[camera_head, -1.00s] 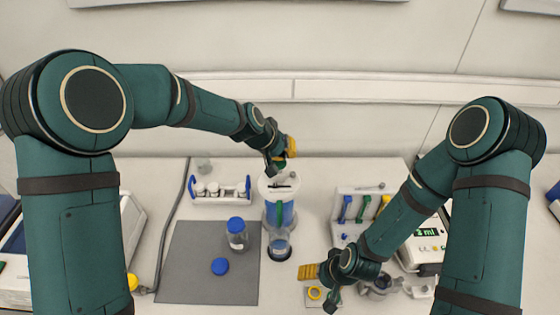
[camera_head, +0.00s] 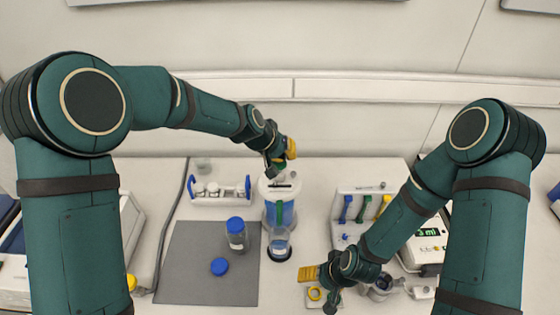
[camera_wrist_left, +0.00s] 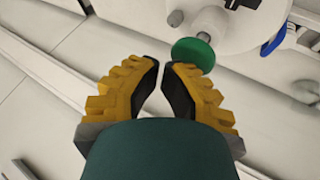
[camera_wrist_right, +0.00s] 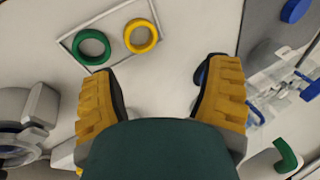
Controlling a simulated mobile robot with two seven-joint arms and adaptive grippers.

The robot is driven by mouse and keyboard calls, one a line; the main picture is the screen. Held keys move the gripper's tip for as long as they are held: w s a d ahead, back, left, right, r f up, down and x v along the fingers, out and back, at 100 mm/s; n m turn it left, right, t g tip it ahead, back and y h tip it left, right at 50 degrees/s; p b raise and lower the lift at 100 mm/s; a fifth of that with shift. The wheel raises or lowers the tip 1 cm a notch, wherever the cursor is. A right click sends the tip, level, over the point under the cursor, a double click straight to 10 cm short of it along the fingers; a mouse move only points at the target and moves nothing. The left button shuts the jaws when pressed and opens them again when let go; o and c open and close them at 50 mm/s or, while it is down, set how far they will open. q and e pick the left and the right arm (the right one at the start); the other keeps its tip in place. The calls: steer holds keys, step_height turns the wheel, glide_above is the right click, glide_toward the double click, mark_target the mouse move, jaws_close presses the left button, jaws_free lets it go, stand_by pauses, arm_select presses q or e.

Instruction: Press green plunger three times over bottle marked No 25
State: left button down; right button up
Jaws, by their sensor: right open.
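The dispenser (camera_head: 267,212) is a clear cylinder of blue liquid with a white top. Its green plunger knob shows in the left wrist view (camera_wrist_left: 193,55), just ahead of my left fingertips and slightly right. My left gripper (camera_wrist_left: 162,64) has its fingertips almost together, with nothing between them. An open clear bottle (camera_head: 279,243) stands at the dispenser's front. A blue-capped bottle (camera_head: 236,236) stands on the grey mat. I cannot read either bottle's number. My right gripper (camera_wrist_right: 155,75) is open and empty, above the front of the bench near the green and yellow rings.
A loose blue cap (camera_head: 219,266) lies on the grey mat (camera_head: 190,280). A white rack (camera_head: 220,201) with blue ends stands behind the mat. A tool rack (camera_head: 339,226) and a device with a display (camera_head: 428,240) are at right. The green ring (camera_wrist_right: 92,46) and yellow ring (camera_wrist_right: 141,36) lie flat.

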mark_target(285, 161)
arm_select(q)
steer(key=shift+s+f+b, duration=0.1)
steer(key=shift+f+b, duration=0.55)
steer(key=shift+f, duration=0.15)
arm_select(e)
steer(key=shift+f, duration=0.6)
arm_select(q)
steer(key=shift+r, duration=0.15)
arm_select(e)
steer(key=shift+r, duration=0.1)
arm_select(q)
steer(key=shift+r+p, duration=0.8)
steer(key=shift+r, duration=0.3)
arm_select(e)
steer(key=shift+r, duration=0.65)
arm_select(q)
steer(key=shift+r+p, duration=2.05)
steer(key=shift+r, duration=1)
arm_select(e)
step_height(285, 161, up, 4)
